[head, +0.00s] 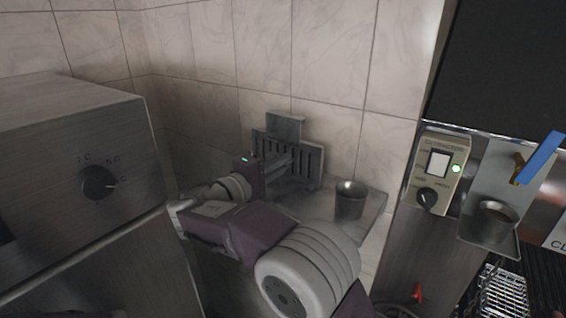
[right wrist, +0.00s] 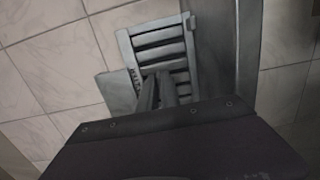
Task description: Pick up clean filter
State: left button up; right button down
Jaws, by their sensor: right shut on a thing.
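The clean filter (head: 312,163) is a grey slotted metal panel standing upright by the tiled wall in the head view. My right gripper (head: 284,165) reaches to its front face and is shut on it. In the right wrist view the filter (right wrist: 160,45) shows its slats, and the fingers of my right gripper (right wrist: 157,88) meet its lower part. The exact grip point is partly hidden by the fingers. My left gripper is not in view.
A metal cup (head: 350,200) stands on a grey shelf (head: 374,212) right of the filter. A steel appliance with a dial (head: 98,183) fills the left.

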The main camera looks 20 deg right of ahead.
aim_at(292, 145)
jog(key=shift+r+b, duration=0.3)
jog(key=shift+r, duration=0.05)
notch_tip(292, 145, up, 3)
jog(key=shift+f+b, duration=0.1)
jog(key=shift+b, duration=0.65)
jog(key=s+d+r+b, duration=0.5)
jog(key=s+d+r, duration=0.2)
jog(key=d, duration=0.1)
jog(key=shift+s+d+r+b, duration=0.15)
jog(key=shift+s+d+b, duration=0.15)
jog(key=shift+s, duration=0.1)
